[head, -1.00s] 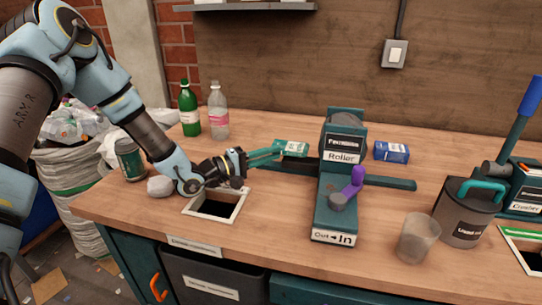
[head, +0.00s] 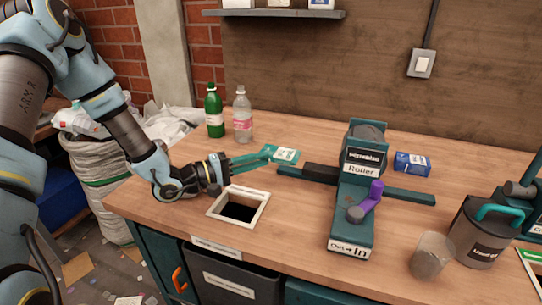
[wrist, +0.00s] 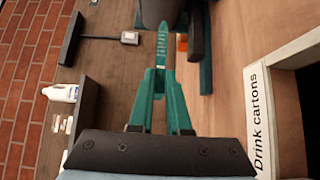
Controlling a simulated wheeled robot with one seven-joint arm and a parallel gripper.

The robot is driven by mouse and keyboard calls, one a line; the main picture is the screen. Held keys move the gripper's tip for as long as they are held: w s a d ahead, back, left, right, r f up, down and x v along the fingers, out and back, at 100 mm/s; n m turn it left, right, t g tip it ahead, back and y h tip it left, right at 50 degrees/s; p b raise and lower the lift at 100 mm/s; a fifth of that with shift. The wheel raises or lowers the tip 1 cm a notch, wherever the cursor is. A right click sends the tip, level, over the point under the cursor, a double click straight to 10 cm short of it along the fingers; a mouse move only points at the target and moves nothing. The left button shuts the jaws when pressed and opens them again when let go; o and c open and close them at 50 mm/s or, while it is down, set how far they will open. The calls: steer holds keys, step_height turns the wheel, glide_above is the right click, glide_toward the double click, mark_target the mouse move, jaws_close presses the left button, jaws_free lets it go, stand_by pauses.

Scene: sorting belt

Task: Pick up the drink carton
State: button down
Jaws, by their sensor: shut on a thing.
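My gripper (head: 268,153), with teal fingers, reaches right over the workbench. It is shut on a flat green-and-white drink carton (head: 286,155), held at the fingertips. Whether the carton is clear of the wood or touching it I cannot tell. In the wrist view my gripper's fingers (wrist: 162,50) come together at their tips; I cannot make out the carton apart from them there. A slot opening in the bench is labelled "Drink cartons" (wrist: 262,120) in the wrist view.
The roller machine (head: 360,185) with a purple crank stands right of the carton. Green (head: 214,115) and clear (head: 242,118) bottles stand at the back. A white-framed opening (head: 258,212) is below my gripper. A cup (head: 432,256) and lidded can (head: 478,235) are right.

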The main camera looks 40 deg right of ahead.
steer(key=a, duration=0.1)
steer(key=a+r+p, duration=0.1)
steer(key=a, duration=0.1)
steer(key=shift+w+a+r, duration=0.2)
steer(key=shift+w+a, duration=0.1)
steer(key=shift+w, duration=0.05)
steer(key=shift+a, duration=0.1)
stand_by(0.9)
